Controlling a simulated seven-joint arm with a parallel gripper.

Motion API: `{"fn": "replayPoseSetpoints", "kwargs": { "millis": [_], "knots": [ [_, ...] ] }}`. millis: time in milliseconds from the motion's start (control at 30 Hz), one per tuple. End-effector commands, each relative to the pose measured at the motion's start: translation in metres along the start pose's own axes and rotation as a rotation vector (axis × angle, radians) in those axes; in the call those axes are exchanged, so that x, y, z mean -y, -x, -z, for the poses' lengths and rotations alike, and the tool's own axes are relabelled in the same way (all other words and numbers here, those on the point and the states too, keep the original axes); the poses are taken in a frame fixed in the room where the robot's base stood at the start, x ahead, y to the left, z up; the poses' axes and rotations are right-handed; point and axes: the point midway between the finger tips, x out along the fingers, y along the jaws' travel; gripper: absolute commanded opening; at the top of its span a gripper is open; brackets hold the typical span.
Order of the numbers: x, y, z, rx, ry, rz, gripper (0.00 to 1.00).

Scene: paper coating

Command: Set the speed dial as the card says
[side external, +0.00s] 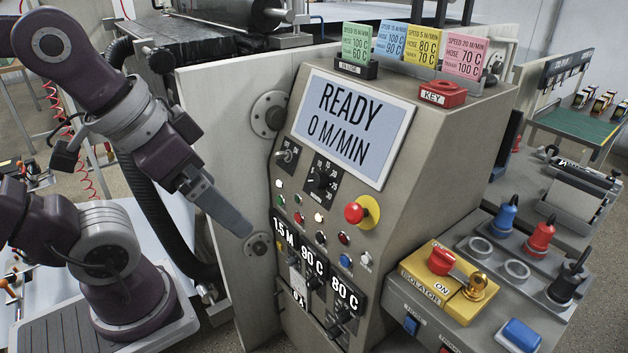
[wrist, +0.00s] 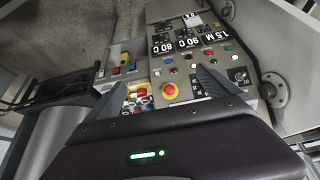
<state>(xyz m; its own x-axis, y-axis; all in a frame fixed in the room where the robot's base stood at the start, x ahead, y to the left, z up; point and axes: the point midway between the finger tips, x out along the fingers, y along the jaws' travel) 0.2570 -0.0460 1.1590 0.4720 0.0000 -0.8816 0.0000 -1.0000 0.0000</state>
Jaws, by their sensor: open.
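The speed dial (side external: 322,182) is a black knob on a black plate with a number scale, below the screen on the grey console. Its pointer is too small to read. The screen (side external: 352,128) reads READY, 0 M/MIN. A green card (side external: 356,43) stands in a black holder with its own label; its speed line is too small to read. My gripper (side external: 241,223) is left of the dial and lower, apart from the console.
Blue (side external: 392,42), yellow (side external: 423,45) and pink (side external: 465,55) cards stand beside the green one. A red emergency button (side external: 355,212) sits right of the dial. Small buttons and display dials lie below. A yellow isolator (side external: 440,268) is at the right. A pale side plate (side external: 225,140) stands behind my gripper.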

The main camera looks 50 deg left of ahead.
Motion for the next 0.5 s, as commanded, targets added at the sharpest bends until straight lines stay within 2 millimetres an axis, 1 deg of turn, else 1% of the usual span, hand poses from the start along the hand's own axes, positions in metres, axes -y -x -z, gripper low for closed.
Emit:
{"fn": "replayPoseSetpoints", "kwargs": {
  "millis": [67, 100, 167, 233, 267, 300, 367, 400, 467, 500],
  "knots": [
    [0.000, 0.000, 0.000, 0.000, 0.000, 0.000, 1.00],
    [0.000, 0.000, 0.000, 0.000, 0.000, 0.000, 0.96],
    [-0.001, -0.001, 0.003, 0.006, 0.040, -0.011, 0.84],
    [-0.004, -0.006, 0.019, 0.035, 0.233, -0.058, 0.71],
    [-0.006, -0.010, 0.030, 0.058, 0.379, -0.085, 0.65],
    [-0.005, -0.019, 0.050, 0.098, 0.622, -0.117, 0.59],
    [0.002, -0.041, 0.085, 0.164, 1.062, -0.140, 0.59],
    [0.013, -0.059, 0.107, 0.199, 1.367, -0.129, 0.59],
    [0.036, -0.090, 0.134, 0.226, 1.808, -0.082, 0.59],
    [0.055, -0.112, 0.148, 0.221, 2.074, -0.039, 0.59]
  ]
}}
